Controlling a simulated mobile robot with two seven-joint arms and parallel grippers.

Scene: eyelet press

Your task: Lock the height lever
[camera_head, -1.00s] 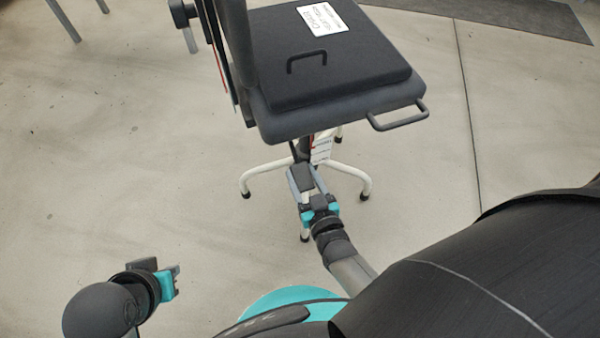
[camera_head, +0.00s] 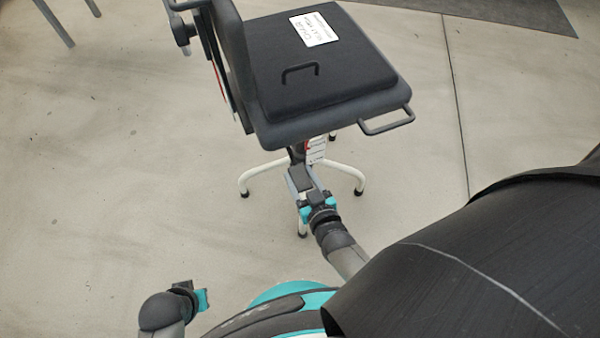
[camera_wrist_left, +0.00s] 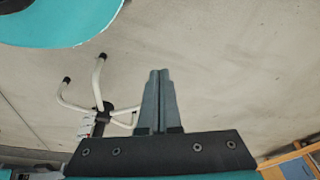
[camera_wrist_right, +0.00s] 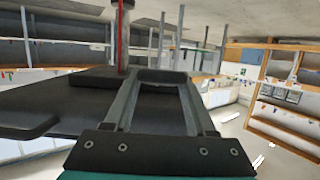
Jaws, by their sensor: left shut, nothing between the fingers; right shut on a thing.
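The chair has a dark seat (camera_head: 345,85) with a white label and stands on white legs (camera_head: 262,172). A white tag with red (camera_head: 316,150) hangs by the column under the seat. My right gripper (camera_head: 299,178) is low, below the seat's front edge and close to the column. Its fingers (camera_wrist_right: 162,82) are shut on a dark piece, apparently the height lever; the seat hides the lever's mount and its lock position is unclear. My left gripper (camera_head: 206,298) is shut and empty, low and left of my base, away from the chair. Its fingertips (camera_wrist_left: 159,75) touch.
A handle loop (camera_head: 386,122) sticks out from the seat's right side, and the backrest (camera_head: 233,60) rises at its left. Floor (camera_head: 130,160) to the left is clear. The left wrist view shows the chair's legs (camera_wrist_left: 98,80). Orange-framed shelving (camera_wrist_right: 290,90) stands far off.

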